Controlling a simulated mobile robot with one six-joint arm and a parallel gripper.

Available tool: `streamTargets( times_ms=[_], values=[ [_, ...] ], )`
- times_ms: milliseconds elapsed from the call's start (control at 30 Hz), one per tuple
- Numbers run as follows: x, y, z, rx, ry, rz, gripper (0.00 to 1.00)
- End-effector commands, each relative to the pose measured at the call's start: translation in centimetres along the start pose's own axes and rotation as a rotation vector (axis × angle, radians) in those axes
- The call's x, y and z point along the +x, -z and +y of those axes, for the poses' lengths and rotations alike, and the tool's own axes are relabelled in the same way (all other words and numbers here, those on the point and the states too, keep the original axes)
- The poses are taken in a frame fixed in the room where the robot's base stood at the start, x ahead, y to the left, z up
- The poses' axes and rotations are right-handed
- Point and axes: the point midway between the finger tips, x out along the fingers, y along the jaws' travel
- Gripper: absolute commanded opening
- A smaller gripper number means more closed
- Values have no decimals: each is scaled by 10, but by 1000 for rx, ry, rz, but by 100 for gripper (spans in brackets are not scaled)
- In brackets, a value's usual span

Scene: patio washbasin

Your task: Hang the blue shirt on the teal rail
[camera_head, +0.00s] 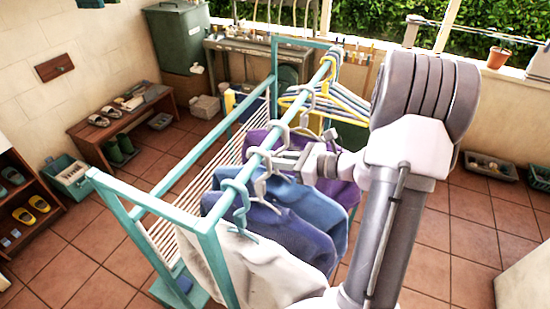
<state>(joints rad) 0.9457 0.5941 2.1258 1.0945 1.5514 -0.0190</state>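The teal rail (213,216) is the top bar of a teal drying rack and runs from the near left to the far right. A blue shirt (312,206) hangs below the rail on a hanger, between a darker indigo garment (275,238) and a purple one (338,190). Its hook appears to be at the rail, but its seating is partly hidden. My gripper (288,160) is beside the rail, just above the blue shirt and close to the hanger hooks. Whether its fingers are closed on a hanger is too small to tell.
A white garment (258,268) hangs nearest on the rail. Several empty yellow and pale hangers (335,103) hang at the far end. A bench with shoes (120,115), a shoe shelf (25,205) and a green bin (180,38) stand left.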

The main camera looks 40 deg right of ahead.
Motion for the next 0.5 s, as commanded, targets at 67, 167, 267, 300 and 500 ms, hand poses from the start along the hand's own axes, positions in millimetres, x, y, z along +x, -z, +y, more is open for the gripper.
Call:
streamTargets(
  times_ms=[67,167,267,300,500],
  values=[
    [0,0,0,0,0,-1,0],
    [0,0,0,-1,0,-1,0],
    [0,-1,0,-1,0,-1,26],
    [0,0,0,-1,0,-1,34],
    [0,0,0,-1,0,0,40]
  ],
)
